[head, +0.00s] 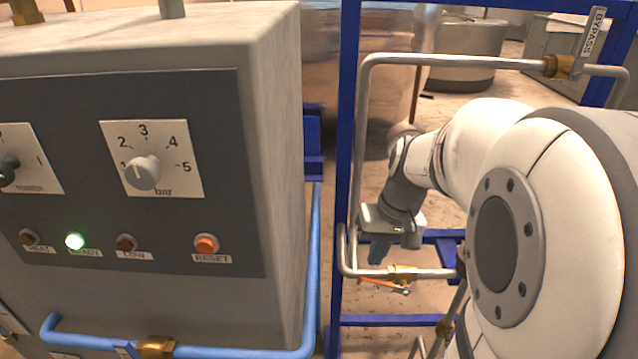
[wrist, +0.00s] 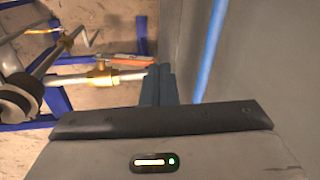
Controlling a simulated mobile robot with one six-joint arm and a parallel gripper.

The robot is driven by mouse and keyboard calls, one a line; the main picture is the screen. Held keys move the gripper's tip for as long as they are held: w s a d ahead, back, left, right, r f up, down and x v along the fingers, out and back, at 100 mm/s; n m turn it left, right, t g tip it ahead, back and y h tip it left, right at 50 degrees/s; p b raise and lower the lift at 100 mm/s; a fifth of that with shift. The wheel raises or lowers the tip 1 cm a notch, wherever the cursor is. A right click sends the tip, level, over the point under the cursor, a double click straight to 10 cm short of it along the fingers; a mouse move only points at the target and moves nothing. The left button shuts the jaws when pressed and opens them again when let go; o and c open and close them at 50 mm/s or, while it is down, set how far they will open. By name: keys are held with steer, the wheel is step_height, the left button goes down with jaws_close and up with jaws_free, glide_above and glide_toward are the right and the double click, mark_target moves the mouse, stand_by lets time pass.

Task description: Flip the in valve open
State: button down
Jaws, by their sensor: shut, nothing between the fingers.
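A brass valve (head: 402,273) sits on the lower grey pipe, in front of my gripper. Its orange-red lever (head: 378,284) lies roughly along the pipe. In the wrist view the brass valve body (wrist: 102,76) and the lever (wrist: 122,60) show left of my fingers. No "in" label is readable on it. My gripper (head: 377,253) points down, close above the lever's left end in the head view. In the wrist view my gripper (wrist: 160,84) has its fingers together and empty, near the lever's end; I cannot tell whether they touch it.
A blue frame (head: 345,120) carries the grey pipes. A BYPASS valve (head: 558,66) is at top right. A control cabinet (head: 275,150) with a blue pipe (head: 314,260) stands at left. Another brass valve (head: 155,347) sits on the blue pipe below the cabinet.

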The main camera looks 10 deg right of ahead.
steer(key=m+y+p, duration=0.1)
steer(key=y+p, duration=0.1)
glide_above(376, 280)
steer(key=s+d, duration=0.2)
steer(key=d, duration=0.3)
steer(key=x, duration=0.4)
steer(key=p+x, duration=0.1)
steer(key=x, duration=0.8)
steer(key=shift+w+d+f, duration=0.1)
steer(key=shift+w+f, duration=0.15)
steer(key=shift+w, duration=0.15)
